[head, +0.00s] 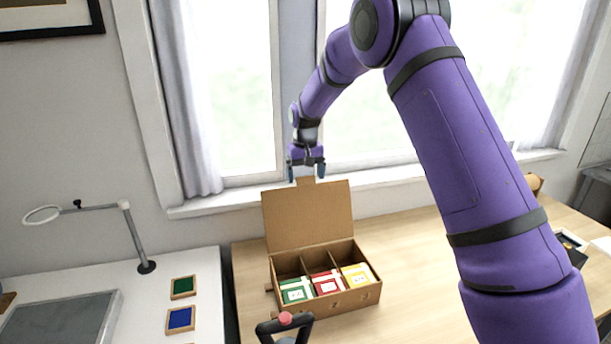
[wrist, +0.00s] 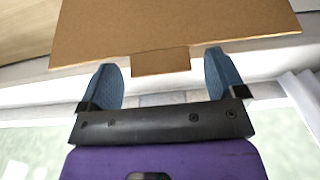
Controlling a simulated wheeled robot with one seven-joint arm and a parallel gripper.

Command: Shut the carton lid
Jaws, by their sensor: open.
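The brown cardboard carton (head: 329,305) stands on the wooden table, with green, red and yellow items in its compartments. Its lid (head: 307,217) stands open, raised up at the carton's back edge. The lid also shows in the wrist view (wrist: 180,28), with a small tab (wrist: 160,62) on its edge. My gripper (head: 307,172) is above and behind the lid's top edge. In the wrist view my gripper (wrist: 163,82) is open, and the tab lies between its two blue fingertips. I cannot tell whether the fingers touch the lid.
The window sill (head: 375,177) and window are close behind my gripper. A white desk (head: 200,270) at the left holds a green tile (head: 183,287), a blue tile (head: 180,319) and a ring-headed lamp (head: 42,215). A dark handle with a red button (head: 285,318) is in front of the carton.

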